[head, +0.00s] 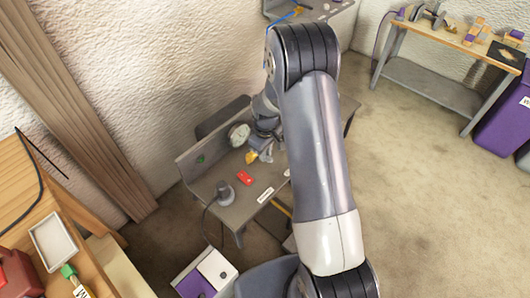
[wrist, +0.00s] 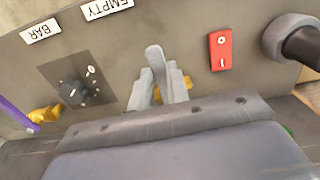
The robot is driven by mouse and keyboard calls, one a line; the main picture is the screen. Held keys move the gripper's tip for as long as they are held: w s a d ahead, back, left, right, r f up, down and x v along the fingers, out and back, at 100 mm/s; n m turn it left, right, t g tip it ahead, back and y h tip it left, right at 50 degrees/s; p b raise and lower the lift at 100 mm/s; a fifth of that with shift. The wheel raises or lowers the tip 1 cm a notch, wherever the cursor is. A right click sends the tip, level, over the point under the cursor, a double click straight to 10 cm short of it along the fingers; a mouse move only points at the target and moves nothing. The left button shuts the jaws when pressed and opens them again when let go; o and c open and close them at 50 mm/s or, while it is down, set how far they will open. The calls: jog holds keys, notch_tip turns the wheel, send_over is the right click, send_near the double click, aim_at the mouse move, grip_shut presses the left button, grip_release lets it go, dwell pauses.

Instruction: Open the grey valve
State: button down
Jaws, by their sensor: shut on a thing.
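My gripper (wrist: 161,76) reaches over the grey bench in the wrist view, with its two light grey fingers on either side of a grey lever-like piece (wrist: 153,54). I take this piece to be the grey valve's handle. The fingers are shut on it, and its tip sticks out past them. Yellow parts (wrist: 187,83) show just behind the fingers; the rest of the valve is hidden. In the head view my gripper (head: 263,152) is small and partly covered by my arm, beside a yellow part (head: 252,157).
A black knob on a dark plate (wrist: 75,92) is at left. The bench (head: 222,172) also carries a white gauge (head: 238,134) and a corded grey tool (head: 225,191).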

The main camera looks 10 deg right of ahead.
jog(key=n, duration=0.1)
jog(key=w+d+n+b, duration=0.1)
jog(key=n, duration=0.2)
jog(key=shift+w+d+f+n+b, duration=0.1)
jog(key=shift+w+d+n+b, duration=0.2)
jog(key=shift+b, duration=0.1)
jog(key=n, duration=0.1)
jog(key=w+n, duration=0.1)
jog(key=n, duration=0.1)
jog(key=w+n+b, duration=0.1)
jog(key=shift+d, duration=0.3)
jog(key=w+n, duration=0.1)
jog(key=n, duration=0.1)
jog(key=w+n, duration=0.1)
jog(key=n, duration=0.2)
jog(key=shift+w+b, duration=0.1)
jog(key=shift+b, duration=0.3)
jog(key=shift+w+a+n, duration=0.25)
jog(key=shift+w+n, duration=0.2)
jog(key=shift+n, duration=0.55)
jog(key=shift+w+a+n, duration=0.2)
jog(key=shift+w+n, duration=0.2)
jog(key=shift+n, duration=0.6)
jog(key=c, duration=1.4)
grip_release()
jog(key=shift+o, duration=0.2)
notch_tip(320, 180, up, 11)
